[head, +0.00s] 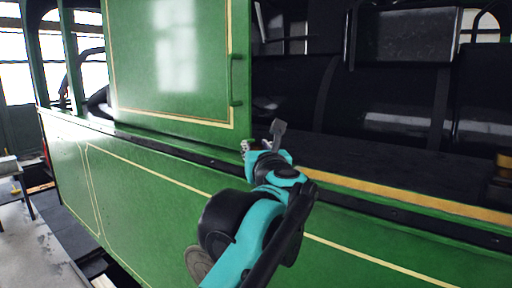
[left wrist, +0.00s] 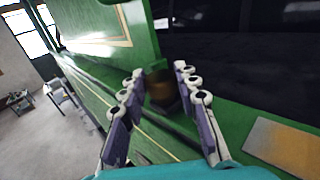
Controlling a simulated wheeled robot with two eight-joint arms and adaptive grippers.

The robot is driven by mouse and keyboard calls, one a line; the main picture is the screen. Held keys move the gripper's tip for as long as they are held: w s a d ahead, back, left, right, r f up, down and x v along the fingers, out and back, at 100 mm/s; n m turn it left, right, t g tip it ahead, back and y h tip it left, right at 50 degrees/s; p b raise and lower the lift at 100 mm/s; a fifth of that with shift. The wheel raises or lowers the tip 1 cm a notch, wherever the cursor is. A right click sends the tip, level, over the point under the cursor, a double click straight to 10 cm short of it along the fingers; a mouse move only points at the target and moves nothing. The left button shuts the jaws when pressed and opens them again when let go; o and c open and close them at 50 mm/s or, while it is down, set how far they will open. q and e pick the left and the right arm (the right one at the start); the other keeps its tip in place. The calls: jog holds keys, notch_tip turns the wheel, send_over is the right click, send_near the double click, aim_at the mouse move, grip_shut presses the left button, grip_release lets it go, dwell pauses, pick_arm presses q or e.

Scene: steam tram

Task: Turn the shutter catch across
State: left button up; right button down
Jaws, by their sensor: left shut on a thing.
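The green shutter panel (head: 170,60) stands on the left of the tram's side, with a green bar handle (head: 236,80) near its right edge. It also shows in the left wrist view (left wrist: 142,35). My left gripper (head: 247,147) is at the panel's lower right corner, by the ledge. In the left wrist view my left gripper's fingers (left wrist: 159,72) close around a round brown, brass-like piece (left wrist: 160,90), which seems to be the catch. In the head view the gripper and wrist hide this piece. How far it is turned cannot be told. My right gripper is out of view.
A dark rail (head: 200,158) and a yellow-brown strip (head: 400,194) run along the ledge. Right of the panel is an opening onto a dark boiler (head: 390,100). A small brass fitting (head: 503,165) stands at the far right. A grey bench (head: 35,240) is at lower left.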

pick_arm(q)
jog(key=o, duration=1.2)
jog(key=shift+c, duration=0.2)
jog(key=s+d, duration=0.2)
jog(key=s, duration=0.9)
jog(key=shift+s, duration=0.4)
